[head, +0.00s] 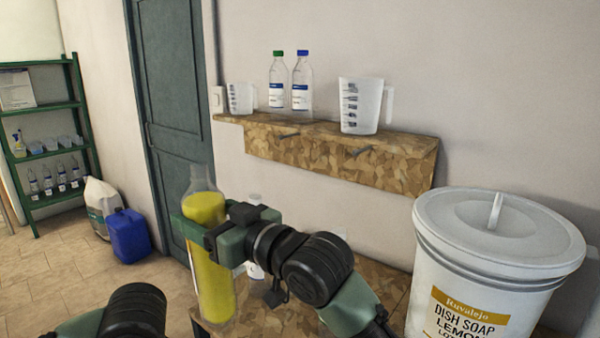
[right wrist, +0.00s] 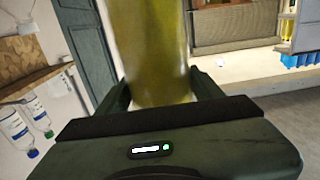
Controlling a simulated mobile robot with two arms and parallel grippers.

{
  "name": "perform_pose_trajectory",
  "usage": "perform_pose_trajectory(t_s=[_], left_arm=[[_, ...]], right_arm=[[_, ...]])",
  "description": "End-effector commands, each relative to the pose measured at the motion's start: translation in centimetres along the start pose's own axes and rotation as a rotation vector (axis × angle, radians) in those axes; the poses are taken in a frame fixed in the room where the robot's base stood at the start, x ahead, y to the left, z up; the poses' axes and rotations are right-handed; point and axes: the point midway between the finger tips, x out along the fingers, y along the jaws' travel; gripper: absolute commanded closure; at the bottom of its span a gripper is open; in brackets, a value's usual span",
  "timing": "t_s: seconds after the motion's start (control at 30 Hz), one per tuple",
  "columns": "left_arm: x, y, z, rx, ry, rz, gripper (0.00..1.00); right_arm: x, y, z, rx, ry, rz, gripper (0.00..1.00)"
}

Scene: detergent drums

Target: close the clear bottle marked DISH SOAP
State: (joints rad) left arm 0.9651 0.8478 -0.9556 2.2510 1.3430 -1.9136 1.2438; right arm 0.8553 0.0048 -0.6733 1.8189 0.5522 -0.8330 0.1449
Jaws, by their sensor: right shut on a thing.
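A clear bottle (head: 208,275) filled with yellow liquid stands upright in front of me. Its clear shoulder and neck show above the liquid, and I see no cap on it. No DISH SOAP marking shows on its visible side. My right gripper (head: 206,236) is shut around its upper body. In the right wrist view the yellow bottle (right wrist: 152,50) fills the space between the fingers. Its base is near the lower picture edge in the head view, and I cannot tell whether it touches the table. My left gripper is out of view.
A white bottle (head: 256,270) stands partly hidden behind my right gripper, above the wood-pattern table (head: 385,283). A lidded white drum (head: 480,295) marked DISH SOAP LEMON is at right. The wall shelf (head: 400,155) holds a green-capped bottle (head: 277,85), a blue-capped bottle (head: 301,85) and measuring jugs.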

Motion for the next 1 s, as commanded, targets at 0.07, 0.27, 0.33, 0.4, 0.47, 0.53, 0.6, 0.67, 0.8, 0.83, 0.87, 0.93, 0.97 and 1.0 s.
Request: perform_pose_trajectory(t_s=[0.07, 0.27, 0.33, 0.4, 0.47, 0.53, 0.6, 0.67, 0.8, 0.83, 0.87, 0.93, 0.97, 1.0], left_arm=[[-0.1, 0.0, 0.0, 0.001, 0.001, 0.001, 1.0], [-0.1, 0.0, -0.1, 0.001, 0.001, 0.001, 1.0], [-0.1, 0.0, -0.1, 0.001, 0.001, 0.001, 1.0], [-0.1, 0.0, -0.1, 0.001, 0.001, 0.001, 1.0], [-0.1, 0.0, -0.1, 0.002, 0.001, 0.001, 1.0], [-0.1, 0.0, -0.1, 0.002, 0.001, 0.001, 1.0], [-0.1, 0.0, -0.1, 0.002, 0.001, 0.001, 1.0], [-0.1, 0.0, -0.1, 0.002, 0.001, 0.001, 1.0], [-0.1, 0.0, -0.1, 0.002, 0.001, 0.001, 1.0], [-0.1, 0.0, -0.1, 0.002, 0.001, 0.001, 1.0], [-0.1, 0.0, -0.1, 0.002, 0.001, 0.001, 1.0], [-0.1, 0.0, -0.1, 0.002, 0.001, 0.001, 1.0], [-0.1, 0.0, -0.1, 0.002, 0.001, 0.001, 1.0], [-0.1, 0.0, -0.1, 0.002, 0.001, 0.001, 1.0]], right_arm=[[-0.7, 0.1, -0.1, -0.001, 0.012, 0.015, 1.0], [-2.8, 0.8, 1.4, 0.001, 0.011, 0.068, 1.0], [-3.8, 1.1, 2.0, 0.0, 0.01, 0.094, 1.0], [-4.8, 1.4, 2.8, 0.001, 0.01, 0.123, 1.0], [-5.8, 1.7, 3.4, 0.0, 0.011, 0.148, 1.0], [-7.0, 2.1, 4.1, 0.001, 0.011, 0.179, 1.0], [-8.2, 2.5, 5.0, 0.002, 0.009, 0.213, 1.0], [-9.3, 2.8, 5.7, 0.001, 0.009, 0.241, 1.0], [-12.6, 3.8, 8.0, 0.004, 0.007, 0.328, 1.0], [-13.4, 4.1, 8.6, 0.004, 0.006, 0.35, 1.0], [-14.2, 4.3, 9.1, 0.003, 0.006, 0.37, 1.0], [-16.2, 5.0, 10.4, 0.004, 0.005, 0.424, 1.0], [-17.1, 5.2, 11.0, 0.004, 0.005, 0.446, 1.0], [-18.2, 5.6, 11.8, 0.003, 0.004, 0.477, 1.0]])
